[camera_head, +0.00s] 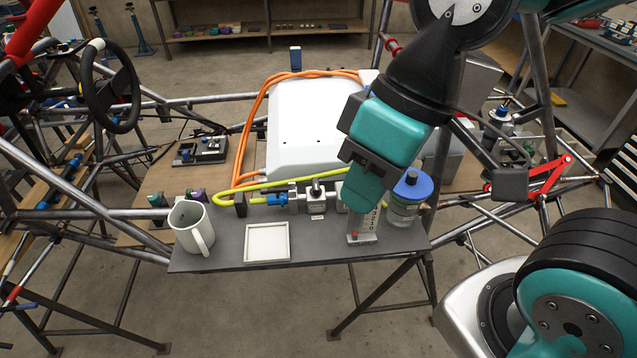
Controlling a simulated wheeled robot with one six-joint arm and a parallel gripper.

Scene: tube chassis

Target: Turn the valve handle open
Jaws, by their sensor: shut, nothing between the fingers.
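A metal valve (317,204) sits in a line of fittings on the grey shelf (215,262). A small handle (316,187) stands on top of it; which way it is turned is too small to tell. A blue fitting (277,199) and the yellow hose (226,198) join it on the left. My gripper (366,205) points down to the right of the valve, apart from the handle in the picture. It is shut and empty, and its teal body hides the right part of the fitting line. I cannot tell whether its tip touches the upright marked plate (361,238) below.
A white mug (187,229) and a white square tray (267,243) stand at the shelf's left and front. A blue-lidded jar (407,207) stands close right of my gripper. A white box (300,125) with an orange cable (246,135) lies behind. Chassis tubes surround the shelf.

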